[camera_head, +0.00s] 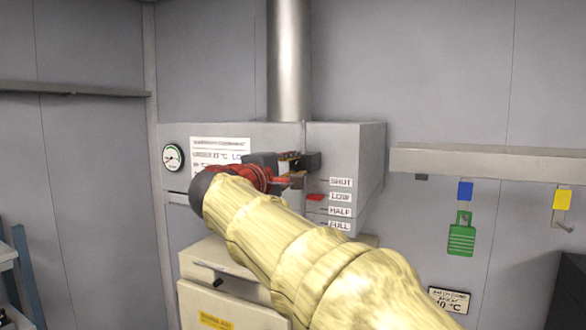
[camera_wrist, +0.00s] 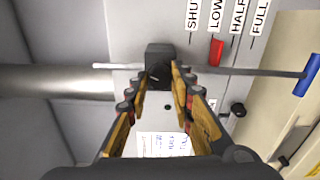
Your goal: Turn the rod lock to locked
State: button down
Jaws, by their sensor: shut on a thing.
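The rod lock is a dark block (camera_wrist: 160,56) on a thin metal rod (camera_wrist: 250,72) in front of the grey hood. It also shows in the head view (camera_head: 309,161), right of my fingers. My gripper (camera_wrist: 162,80) has one finger on each side of the block and is shut on it; its fingertips also show in the head view (camera_head: 290,165). A red pointer (camera_wrist: 215,51) on the rod lines up with the LOW label, and also shows in the head view (camera_head: 314,197). No locked or unlocked mark is readable.
A blue end piece (camera_wrist: 307,75) is on the rod beyond FULL. A round gauge (camera_head: 172,157) and a printed notice are on the hood (camera_head: 360,150).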

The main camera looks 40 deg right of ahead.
jog(key=shift+f+n+p, duration=0.1)
jog(key=shift+n+p, duration=0.35)
jog(key=shift+n, duration=1.75)
jog(key=c, duration=1.5)
grip_release()
jog(key=shift+c, duration=0.2)
jog(key=v, duration=1.2)
jog(key=shift+w, duration=0.1)
